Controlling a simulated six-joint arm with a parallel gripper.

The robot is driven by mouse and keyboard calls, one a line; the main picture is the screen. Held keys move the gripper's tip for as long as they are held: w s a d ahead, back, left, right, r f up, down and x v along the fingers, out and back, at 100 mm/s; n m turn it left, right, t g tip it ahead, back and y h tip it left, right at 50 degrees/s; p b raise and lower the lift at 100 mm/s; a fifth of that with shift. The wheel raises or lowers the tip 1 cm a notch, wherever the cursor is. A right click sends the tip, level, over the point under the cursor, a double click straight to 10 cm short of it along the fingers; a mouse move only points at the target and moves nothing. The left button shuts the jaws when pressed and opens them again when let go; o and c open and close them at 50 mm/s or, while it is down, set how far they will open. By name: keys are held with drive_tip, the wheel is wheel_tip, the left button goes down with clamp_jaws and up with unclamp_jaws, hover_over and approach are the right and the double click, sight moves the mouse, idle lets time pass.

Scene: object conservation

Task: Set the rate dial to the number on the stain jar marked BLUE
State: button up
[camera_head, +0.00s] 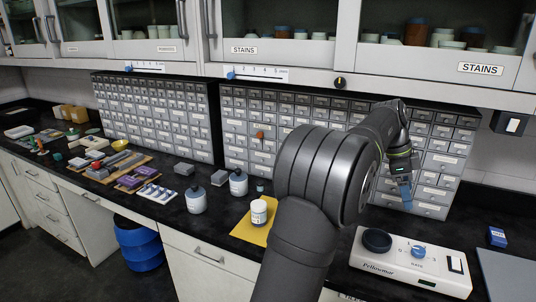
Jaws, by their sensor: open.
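The rate dial is a small blue knob (417,251) on the white device (375,268) at the lower right. A small white jar (259,212) stands upright on a yellow mat (244,231). Two larger jars with dark caps, a left one (196,202) and a right one (238,184), stand on the counter. I cannot read any jar's label, so I cannot tell which is marked BLUE.
Small-drawer cabinets (150,117) line the wall behind. The device also has a dark round part (377,240) and a rocker switch (455,264). A blue box (497,236) sits to its right. Trays and tools crowd the left counter. My arm hides the counter's middle.

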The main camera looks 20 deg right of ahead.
drive_tip(key=c, duration=0.3)
drive_tip(key=n+t+y, duration=0.3)
drive_tip(key=n, duration=1.5)
approach(419, 249)
wheel_tip(419, 249, down, 8)
drive_tip(key=shift+s+d+f, duration=0.1)
drive_tip(key=shift+d+f, duration=0.05)
drive_tip(key=shift+f, duration=0.1)
drive_tip(key=c, duration=1)
